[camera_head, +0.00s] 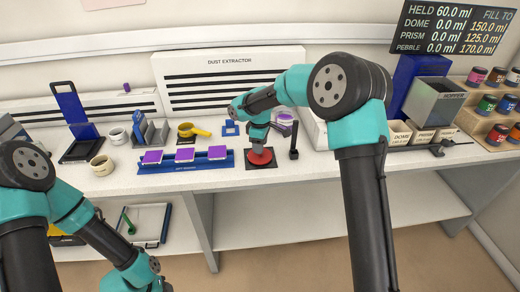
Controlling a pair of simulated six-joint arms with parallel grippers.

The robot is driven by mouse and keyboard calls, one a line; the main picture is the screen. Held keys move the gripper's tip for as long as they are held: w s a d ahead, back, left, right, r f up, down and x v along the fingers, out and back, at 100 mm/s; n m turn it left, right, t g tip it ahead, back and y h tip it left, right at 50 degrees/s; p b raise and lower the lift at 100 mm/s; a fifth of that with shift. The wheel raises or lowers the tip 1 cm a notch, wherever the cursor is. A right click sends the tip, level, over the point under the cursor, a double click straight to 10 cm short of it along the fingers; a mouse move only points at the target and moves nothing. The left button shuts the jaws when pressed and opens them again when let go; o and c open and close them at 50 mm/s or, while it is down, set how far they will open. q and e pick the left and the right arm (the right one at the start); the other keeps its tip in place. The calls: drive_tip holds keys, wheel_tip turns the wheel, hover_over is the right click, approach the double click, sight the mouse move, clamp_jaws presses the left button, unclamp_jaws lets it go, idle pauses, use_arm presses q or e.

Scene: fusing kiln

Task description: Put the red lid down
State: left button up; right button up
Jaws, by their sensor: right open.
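The red lid (261,157) is a round red disc at the middle of the bench. It appears to lie flat on a dark square pad (271,166). My right gripper (259,147) is directly above the lid, pointing down, and is open. The gripper and wrist hide part of the lid's top, and I cannot tell whether the fingers touch it. My left arm comes in at the lower left, below the bench edge, and its gripper is out of the picture.
A black post (294,143) stands close to the right of the lid. A blue rack (170,166) with purple tiles lies to the left. The dust extractor (222,80) stands behind. Bins and jars (497,103) crowd the right end. Bare bench shows right of the post.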

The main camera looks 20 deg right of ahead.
wheel_tip(320, 180, up, 10)
drive_tip(key=shift+f, duration=0.25)
idle(0.5)
